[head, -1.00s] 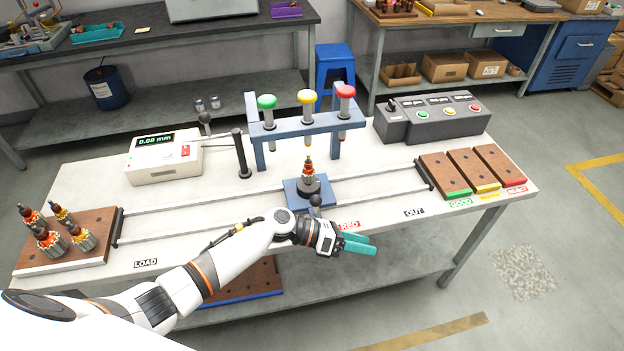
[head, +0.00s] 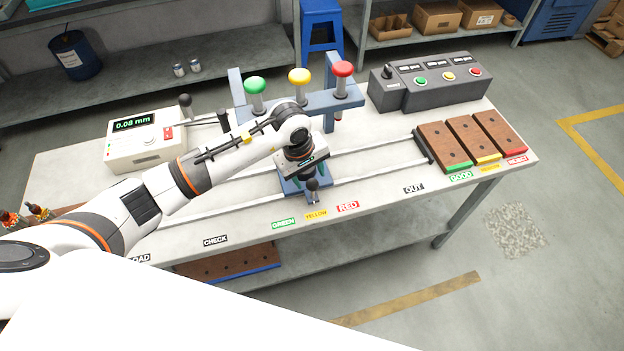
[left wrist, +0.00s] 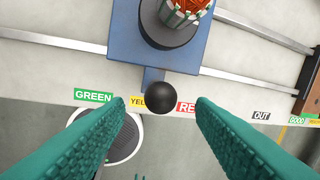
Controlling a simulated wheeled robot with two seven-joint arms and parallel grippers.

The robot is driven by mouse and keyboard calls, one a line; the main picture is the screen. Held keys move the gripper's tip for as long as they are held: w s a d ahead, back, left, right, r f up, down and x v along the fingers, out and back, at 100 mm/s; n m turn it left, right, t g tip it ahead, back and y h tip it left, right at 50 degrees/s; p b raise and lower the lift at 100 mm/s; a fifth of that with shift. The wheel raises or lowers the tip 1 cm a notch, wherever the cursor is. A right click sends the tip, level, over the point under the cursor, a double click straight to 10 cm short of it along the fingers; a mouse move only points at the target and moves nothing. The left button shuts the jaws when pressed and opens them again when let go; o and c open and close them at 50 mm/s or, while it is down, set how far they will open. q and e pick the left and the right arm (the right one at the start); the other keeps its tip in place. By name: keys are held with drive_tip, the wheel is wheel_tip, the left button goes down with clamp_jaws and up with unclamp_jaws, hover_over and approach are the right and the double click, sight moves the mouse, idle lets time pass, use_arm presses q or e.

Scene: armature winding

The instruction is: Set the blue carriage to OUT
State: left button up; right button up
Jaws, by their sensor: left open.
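The blue carriage (head: 291,186) sits on two rails near the YELLOW label (head: 316,216). In the left wrist view the carriage (left wrist: 125,42) carries an armature (left wrist: 185,8) in a dark round holder. Its front handle ends in a black ball knob (left wrist: 160,97), also in the head view (head: 313,185). My left gripper (left wrist: 160,102) is open, with its teal fingers on either side of the knob and not visibly touching it. In the head view my left gripper (head: 308,178) hides much of the carriage and the armature. The OUT label (head: 414,188) is farther right along the rails.
A blue frame with green, yellow and red plungers (head: 299,77) stands behind the carriage. A gauge box (head: 145,140) is at left. Wooden trays (head: 444,148) lie at the right end. The rails between the carriage and those trays look clear.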

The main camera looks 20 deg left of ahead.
sight(311, 181)
use_arm(q)
drive_tip(key=shift+w+d+f+p, duration=0.1)
drive_tip(key=shift+w+f, duration=0.05)
drive_tip(key=shift+f, duration=0.7)
drive_tip(key=shift+w+d+f+p, duration=0.1)
drive_tip(key=shift+d+f+p, duration=0.05)
drive_tip(key=shift+f, duration=0.75)
drive_tip(key=shift+w+d+f+p, duration=0.1)
drive_tip(key=shift+w+f, duration=0.05)
drive_tip(key=shift+f, duration=0.7)
clamp_jaws()
